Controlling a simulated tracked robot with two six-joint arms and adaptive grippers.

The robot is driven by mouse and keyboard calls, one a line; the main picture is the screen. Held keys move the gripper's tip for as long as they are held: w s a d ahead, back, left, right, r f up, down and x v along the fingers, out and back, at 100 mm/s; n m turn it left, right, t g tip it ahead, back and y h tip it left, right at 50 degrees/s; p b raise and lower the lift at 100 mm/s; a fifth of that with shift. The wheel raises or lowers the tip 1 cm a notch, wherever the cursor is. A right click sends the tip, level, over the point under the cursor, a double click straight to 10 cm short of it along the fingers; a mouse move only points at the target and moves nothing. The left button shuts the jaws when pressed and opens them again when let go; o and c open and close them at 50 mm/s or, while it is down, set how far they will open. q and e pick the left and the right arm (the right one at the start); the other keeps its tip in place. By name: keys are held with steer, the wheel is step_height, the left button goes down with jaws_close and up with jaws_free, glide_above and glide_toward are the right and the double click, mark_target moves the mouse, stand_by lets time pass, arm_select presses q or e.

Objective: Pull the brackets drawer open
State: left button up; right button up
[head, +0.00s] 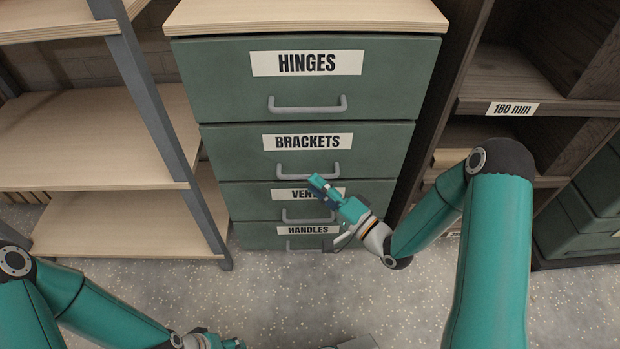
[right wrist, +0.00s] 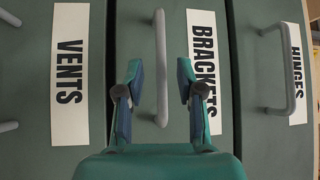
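The brackets drawer (head: 375,150) is the second from the top in a green cabinet and looks shut, level with its neighbours. Its grey bar handle (head: 308,171) sits below the BRACKETS label (head: 307,142). My right gripper (head: 321,183) is just in front of the handle's right part. In the right wrist view my right gripper (right wrist: 160,72) is open, with one finger on each side of the brackets handle (right wrist: 160,40). Neither finger visibly touches it, and the depth gap is unclear. My left gripper (head: 218,340) is low at the bottom edge, partly cut off.
The hinges drawer (head: 400,85) is above, and the vents drawer (head: 375,195) and handles drawer (head: 255,237) are below. A light wood shelf rack (head: 90,140) stands close on the left, a dark shelf unit (head: 510,75) on the right. The speckled floor in front is clear.

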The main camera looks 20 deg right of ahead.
mark_target(307, 176)
steer(key=shift+x, duration=2)
jaws_close()
